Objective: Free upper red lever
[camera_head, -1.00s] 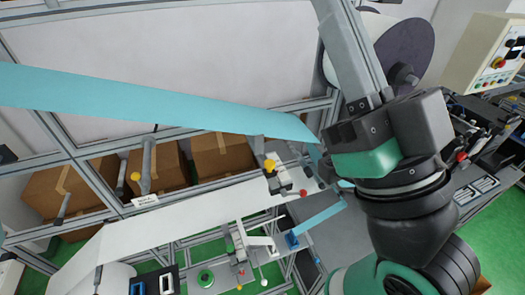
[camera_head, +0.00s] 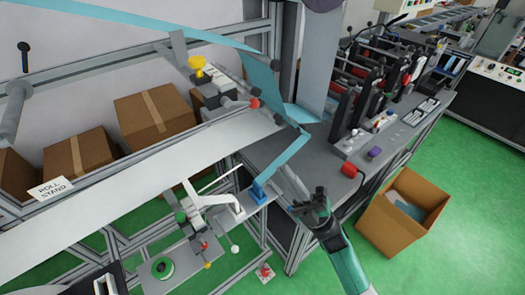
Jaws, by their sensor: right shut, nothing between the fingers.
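A lever with a red ball end (camera_head: 254,103) sticks out at the right end of the upper guide unit, beside the teal web. A smaller red knob (camera_head: 205,247) is on the lower bracket. My right gripper (camera_head: 309,206) is shut and empty, below and to the right of the upper red ball and apart from it, by the table's front edge.
A teal web (camera_head: 262,78) runs down past the unit, and a white web (camera_head: 150,185) slopes below it. The grey table (camera_head: 280,150) carries machinery with red rollers. An open cardboard box (camera_head: 385,225) stands on the green floor at right.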

